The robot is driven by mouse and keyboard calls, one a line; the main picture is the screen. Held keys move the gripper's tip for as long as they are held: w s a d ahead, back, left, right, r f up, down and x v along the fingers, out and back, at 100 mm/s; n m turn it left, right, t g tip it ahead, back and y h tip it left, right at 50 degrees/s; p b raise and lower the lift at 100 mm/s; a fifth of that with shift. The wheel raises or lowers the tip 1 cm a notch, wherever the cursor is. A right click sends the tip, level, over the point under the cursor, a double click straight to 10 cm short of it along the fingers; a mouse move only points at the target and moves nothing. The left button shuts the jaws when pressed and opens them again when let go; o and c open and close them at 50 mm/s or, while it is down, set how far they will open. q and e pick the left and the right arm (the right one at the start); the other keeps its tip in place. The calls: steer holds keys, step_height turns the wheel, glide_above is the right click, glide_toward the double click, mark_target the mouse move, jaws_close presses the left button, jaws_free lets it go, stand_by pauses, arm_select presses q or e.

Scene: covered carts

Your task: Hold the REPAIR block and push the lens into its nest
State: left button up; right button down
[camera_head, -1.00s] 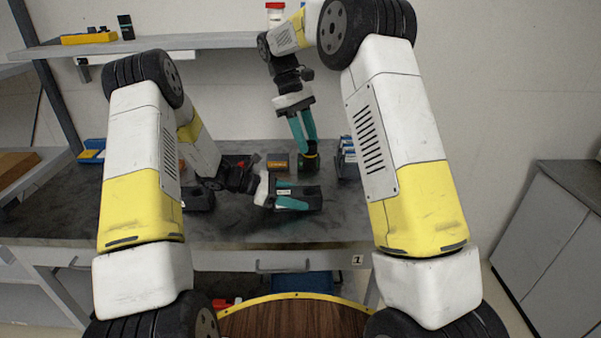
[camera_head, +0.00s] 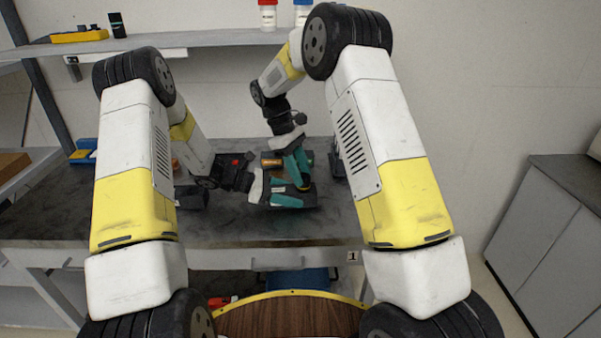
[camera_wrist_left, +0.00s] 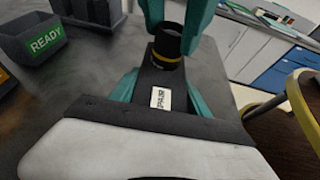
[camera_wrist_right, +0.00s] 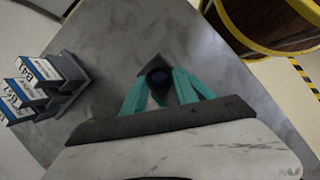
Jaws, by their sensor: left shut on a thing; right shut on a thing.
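The REPAIR block is a dark block with a small white label, which shows in the left wrist view (camera_wrist_left: 160,98). My left gripper (camera_head: 287,196) is shut on it from the left, low over the bench. The lens is a short black cylinder with a yellow ring, seen in the left wrist view (camera_wrist_left: 167,43). My right gripper (camera_wrist_right: 160,90) is shut on the lens and points down over the block. The lens stands upright at the block's far end in the left wrist view. The nest is hidden under it, and I cannot tell how deep the lens sits.
A dark bin marked READY (camera_wrist_left: 42,40) stands on the grey bench (camera_head: 240,228). A rack of blue-and-white boxes (camera_wrist_right: 42,88) stands at the bench's right. The bench front is clear.

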steer(key=c, duration=0.9)
jaws_free()
steer(key=shift+c, duration=0.2)
